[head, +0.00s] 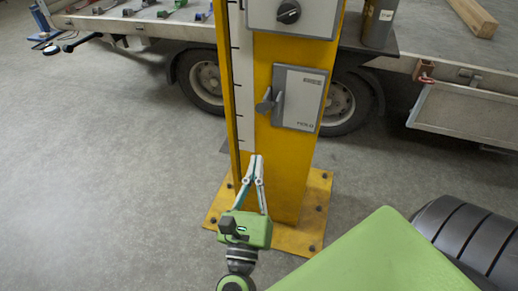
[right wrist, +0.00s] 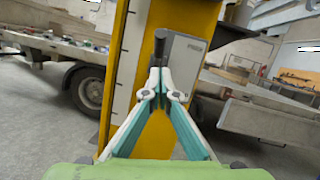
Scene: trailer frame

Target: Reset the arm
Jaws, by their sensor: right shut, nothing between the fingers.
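My right gripper (head: 256,162) is in the lower middle of the head view, in front of the lower part of a yellow post (head: 288,165). Its fingers are shut with nothing between them; the fingertips also show in the right wrist view (right wrist: 160,75). Above it on the post is a grey box with a lever handle (head: 277,103). In the right wrist view the lever's dark end (right wrist: 160,42) shows just above the fingertips in the picture; I cannot tell the gap. My left gripper is not in view.
The post stands on a yellow bolted base plate (head: 310,222). A second grey box with a dark knob (head: 288,12) sits higher up. A trailer with wheels (head: 343,104) stands behind, with a grey cylinder (head: 379,22) on its bed. Open concrete floor (head: 110,170) lies to the left.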

